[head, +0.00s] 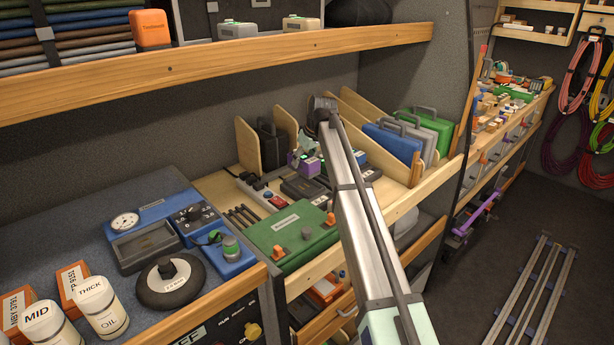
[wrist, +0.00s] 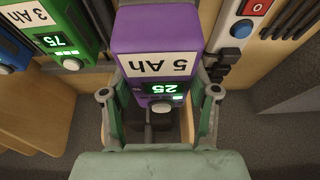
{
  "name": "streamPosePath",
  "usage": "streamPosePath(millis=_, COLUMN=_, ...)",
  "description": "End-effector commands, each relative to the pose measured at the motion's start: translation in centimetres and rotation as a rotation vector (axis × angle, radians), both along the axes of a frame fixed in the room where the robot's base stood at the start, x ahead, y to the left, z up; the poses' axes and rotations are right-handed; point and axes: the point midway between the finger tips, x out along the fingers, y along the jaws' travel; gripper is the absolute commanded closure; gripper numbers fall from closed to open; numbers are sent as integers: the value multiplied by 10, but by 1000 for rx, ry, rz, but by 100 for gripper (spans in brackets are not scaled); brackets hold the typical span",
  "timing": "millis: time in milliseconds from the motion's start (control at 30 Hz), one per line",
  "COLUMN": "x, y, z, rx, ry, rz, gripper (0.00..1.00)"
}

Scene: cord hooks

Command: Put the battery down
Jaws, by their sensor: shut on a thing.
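A purple battery (wrist: 155,35) labelled "5 Ah", with a lit green display reading 25, is between the fingers of my gripper (wrist: 159,92) in the wrist view. The fingers are shut on its two sides. In the head view the purple battery (head: 304,164) shows at the shelf bay, below the pale green fingers of my gripper (head: 306,144), partly hidden by the arm. I cannot tell whether its underside touches the shelf.
A green "3 Ah" battery (wrist: 50,25) reading 75 stands close by on the left in the wrist view. A strip with a red switch (wrist: 255,8) is on the right. In the head view a green case (head: 290,232) lies in front, and wooden dividers (head: 248,146) stand behind.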

Motion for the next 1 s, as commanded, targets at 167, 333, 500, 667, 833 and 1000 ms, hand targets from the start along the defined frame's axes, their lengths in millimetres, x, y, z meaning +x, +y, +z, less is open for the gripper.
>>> streamPosePath(millis=167, x=-1, y=0, z=-22, rx=0, ry=-1, rz=0, gripper=98)
streamPosePath(millis=333, x=-1, y=0, z=-34, rx=0, ry=0, rz=0, gripper=98)
streamPosePath(millis=500, x=-1, y=0, z=-55, rx=0, ry=0, rz=-1, gripper=98)
streamPosePath(millis=667, x=0, y=0, z=-63, rx=1, ry=-2, rz=-1, gripper=98)
streamPosePath(millis=833, x=0, y=0, z=-63, rx=1, ry=-2, rz=-1, gripper=98)
streamPosePath(millis=1000, x=0, y=0, z=-67, rx=0, ry=-1, rz=-1, gripper=33)
